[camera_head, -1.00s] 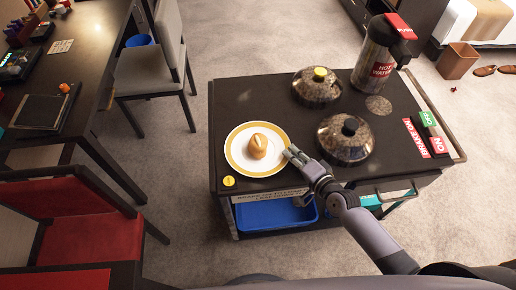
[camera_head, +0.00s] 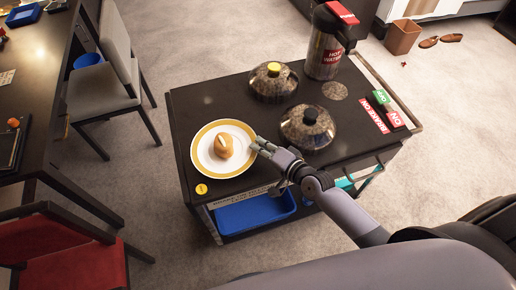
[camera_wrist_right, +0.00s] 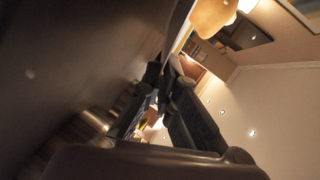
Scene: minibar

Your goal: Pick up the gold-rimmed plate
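The gold-rimmed plate (camera_head: 201,164) is white with a yellow-gold band and lies on the left part of the dark cart top. A round golden-brown bun (camera_head: 223,146) sits in its middle; the bun also shows at the top of the right wrist view (camera_wrist_right: 212,14). My right gripper (camera_head: 260,147) is at the plate's right rim. Its fingers look closed together on the rim, and in the right wrist view the fingertips (camera_wrist_right: 165,68) meet at the plate's edge. I cannot tell any gap under the plate. My left gripper is not in view.
Two domed lids, one with a yellow knob (camera_head: 272,84) and one with a black knob (camera_head: 307,130), stand on the cart (camera_head: 188,111) right of the plate. A hot-water flask (camera_head: 325,50) is behind. A blue bin (camera_head: 257,212) sits below. Chairs and a table stand left.

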